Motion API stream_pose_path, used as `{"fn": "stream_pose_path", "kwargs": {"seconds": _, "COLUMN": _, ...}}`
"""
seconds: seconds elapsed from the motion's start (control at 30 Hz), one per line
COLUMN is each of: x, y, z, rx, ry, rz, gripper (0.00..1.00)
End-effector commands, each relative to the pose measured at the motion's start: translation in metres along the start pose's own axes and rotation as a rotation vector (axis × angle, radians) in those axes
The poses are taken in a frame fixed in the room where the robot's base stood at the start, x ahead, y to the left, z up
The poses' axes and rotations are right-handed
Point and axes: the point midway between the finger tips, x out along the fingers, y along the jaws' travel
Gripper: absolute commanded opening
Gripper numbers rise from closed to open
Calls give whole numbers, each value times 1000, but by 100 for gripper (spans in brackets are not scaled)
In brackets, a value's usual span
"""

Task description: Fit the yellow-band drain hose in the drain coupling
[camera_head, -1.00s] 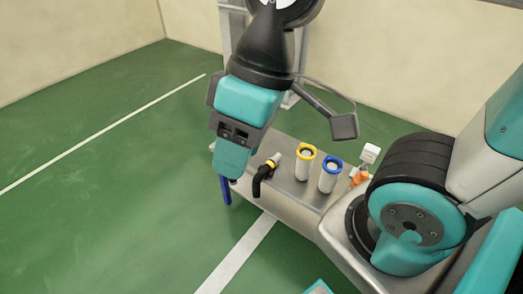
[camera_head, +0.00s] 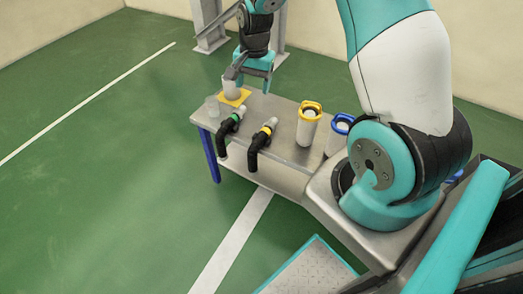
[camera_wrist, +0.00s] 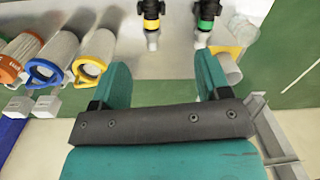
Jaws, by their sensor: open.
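The yellow-band drain hose (camera_head: 260,138) is a black elbow with a yellow ring and a pale tip. It lies at the table's front edge with its bend hanging over. In the wrist view the yellow-band hose (camera_wrist: 152,24) is at the top, beyond the gap between my fingers. My gripper (camera_head: 254,76) is open and empty over the far side of the table; its spread fingers also show in the wrist view (camera_wrist: 163,78).
A similar green-band hose (camera_head: 228,128) lies left of the yellow-band one. A pale cup (camera_head: 212,106) stands at the left end. White canisters with yellow (camera_head: 310,112) and blue (camera_head: 340,124) collars stand to the right. An orange-collared one (camera_wrist: 10,70) shows in the wrist view.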

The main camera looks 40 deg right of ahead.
Motion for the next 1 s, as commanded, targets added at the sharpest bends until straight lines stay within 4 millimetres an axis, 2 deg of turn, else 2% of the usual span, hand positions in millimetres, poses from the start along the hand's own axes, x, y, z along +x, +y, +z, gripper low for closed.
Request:
{"fn": "stream_pose_path", "kwargs": {"seconds": 0.03, "x": 27, "y": 9, "z": -14, "rx": 69, "ry": 5, "rz": 19, "gripper": 70}}
{"fn": "stream_pose_path", "kwargs": {"seconds": 0.1, "x": 44, "y": 16, "z": -28, "rx": 140, "ry": 17, "rz": 34, "gripper": 70}}
{"fn": "stream_pose_path", "kwargs": {"seconds": 0.2, "x": 59, "y": 22, "z": -37, "rx": 192, "ry": 24, "rz": 46, "gripper": 70}}
{"fn": "stream_pose_path", "kwargs": {"seconds": 0.37, "x": 87, "y": 25, "z": -38, "rx": 203, "ry": 24, "rz": 52, "gripper": 70}}
{"fn": "stream_pose_path", "kwargs": {"seconds": 0.6, "x": 142, "y": 27, "z": -38, "rx": 199, "ry": 23, "rz": 51, "gripper": 70}}
{"fn": "stream_pose_path", "kwargs": {"seconds": 0.8, "x": 172, "y": 27, "z": -39, "rx": 197, "ry": 26, "rz": 48, "gripper": 70}}
{"fn": "stream_pose_path", "kwargs": {"seconds": 1.0, "x": 186, "y": 27, "z": -39, "rx": 197, "ry": 24, "rz": 49, "gripper": 70}}
